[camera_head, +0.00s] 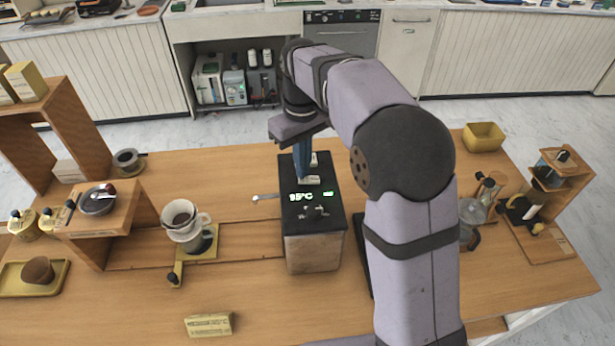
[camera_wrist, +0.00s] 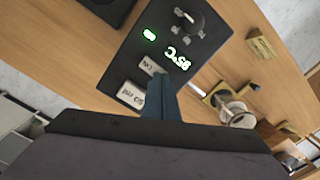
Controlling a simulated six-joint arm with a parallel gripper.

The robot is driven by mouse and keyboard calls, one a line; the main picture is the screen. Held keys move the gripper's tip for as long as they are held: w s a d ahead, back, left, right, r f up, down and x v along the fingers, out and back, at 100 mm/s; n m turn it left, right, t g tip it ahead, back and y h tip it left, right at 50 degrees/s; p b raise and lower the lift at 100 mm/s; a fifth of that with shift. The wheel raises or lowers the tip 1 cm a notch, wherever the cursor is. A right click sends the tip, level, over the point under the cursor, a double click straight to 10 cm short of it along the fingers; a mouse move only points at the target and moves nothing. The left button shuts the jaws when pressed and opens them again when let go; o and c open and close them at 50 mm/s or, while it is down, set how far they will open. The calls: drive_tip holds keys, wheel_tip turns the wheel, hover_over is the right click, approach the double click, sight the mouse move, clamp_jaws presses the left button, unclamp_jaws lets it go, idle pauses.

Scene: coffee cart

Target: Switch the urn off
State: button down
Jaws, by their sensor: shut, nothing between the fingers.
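The urn (camera_head: 315,250) stands in the middle of the wooden counter, a box with a black top. In the wrist view its top (camera_wrist: 125,62) carries a lit green 95°C display (camera_wrist: 177,58), a small lit green mark (camera_wrist: 149,35) and a dark knob (camera_wrist: 189,22) with markings around it. Two pale buttons also sit there: a larger one (camera_wrist: 131,95) reading about "50 ml" and a smaller one (camera_wrist: 149,66) with unclear lettering. My gripper (camera_head: 303,178) is shut and empty, pointing down over the buttons; its blue fingertips (camera_wrist: 164,79) are beside the smaller button. I cannot tell whether they touch it.
A dripper (camera_head: 180,218) on its stand is left of the urn. A spoon-like metal piece (camera_head: 264,198) lies close to the urn's left side. A yellow box (camera_head: 208,324) lies at the front, and a yellow bin (camera_head: 483,137) sits at the back right.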

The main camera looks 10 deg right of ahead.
drive_tip(key=shift+s+f+b, duration=0.1)
drive_tip(key=shift+f+b, duration=0.3)
drive_tip(key=shift+f, duration=0.35)
idle(0.3)
drive_tip(key=shift+r, duration=0.1)
wheel_tip(320, 180, up, 7)
drive_tip(key=p, duration=0.7)
idle(0.6)
